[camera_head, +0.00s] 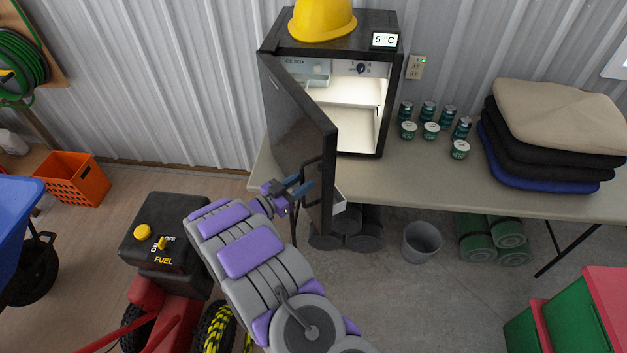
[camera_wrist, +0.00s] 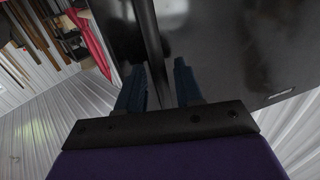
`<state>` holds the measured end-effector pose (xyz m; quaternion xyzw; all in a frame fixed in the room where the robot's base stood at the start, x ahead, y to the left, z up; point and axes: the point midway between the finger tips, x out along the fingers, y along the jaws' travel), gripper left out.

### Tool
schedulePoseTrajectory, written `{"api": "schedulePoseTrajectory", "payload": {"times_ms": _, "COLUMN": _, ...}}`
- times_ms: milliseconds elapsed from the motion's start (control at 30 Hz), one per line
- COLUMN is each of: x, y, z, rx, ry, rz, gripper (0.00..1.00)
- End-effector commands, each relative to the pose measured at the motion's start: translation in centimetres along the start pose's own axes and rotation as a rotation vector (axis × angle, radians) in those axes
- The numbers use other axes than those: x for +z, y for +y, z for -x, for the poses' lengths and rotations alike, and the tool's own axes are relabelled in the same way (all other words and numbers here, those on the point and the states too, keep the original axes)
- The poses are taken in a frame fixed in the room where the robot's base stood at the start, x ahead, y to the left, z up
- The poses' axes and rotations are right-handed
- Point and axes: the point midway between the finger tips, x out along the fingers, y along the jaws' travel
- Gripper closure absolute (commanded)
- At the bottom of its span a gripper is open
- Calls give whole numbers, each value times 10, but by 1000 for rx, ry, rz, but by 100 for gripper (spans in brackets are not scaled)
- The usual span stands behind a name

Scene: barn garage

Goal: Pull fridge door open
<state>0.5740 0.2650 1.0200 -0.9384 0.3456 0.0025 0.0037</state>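The small black fridge (camera_head: 388,110) stands on the table, its door (camera_head: 300,120) swung wide open toward the front left. The lit white interior and shelf show. A dark bar handle (camera_head: 313,180) is on the door's outer face near its free edge. My gripper (camera_head: 297,188) is at the handle. In the wrist view, the two blue fingers of my gripper (camera_wrist: 160,85) stand apart, with the handle bar (camera_wrist: 152,45) running between them and small gaps beside it. The glossy black door (camera_wrist: 240,50) fills the right of that view.
A yellow hard hat (camera_head: 322,18) sits on the fridge. Several cans (camera_head: 431,131) and folded cloths (camera_head: 550,130) are on the table (camera_head: 400,185). A red machine with a black fuel tank (camera_head: 160,240) stands left of my arm. A grey bucket (camera_head: 421,243) is under the table.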

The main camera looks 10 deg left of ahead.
Motion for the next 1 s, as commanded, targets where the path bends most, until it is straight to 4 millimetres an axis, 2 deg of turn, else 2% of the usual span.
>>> {"api": "schedulePoseTrajectory", "payload": {"times_ms": 200, "x": 2, "y": -4, "z": 4, "rx": -2, "ry": 3, "rz": 3, "gripper": 64}}
{"api": "schedulePoseTrajectory", "payload": {"times_ms": 600, "x": 0, "y": 2, "z": -1, "rx": -1, "ry": -2, "rz": -4, "gripper": 64}}
{"api": "schedulePoseTrajectory", "payload": {"times_ms": 1000, "x": 1, "y": -11, "z": 24, "rx": -3, "ry": 1, "rz": -2, "gripper": 64}}
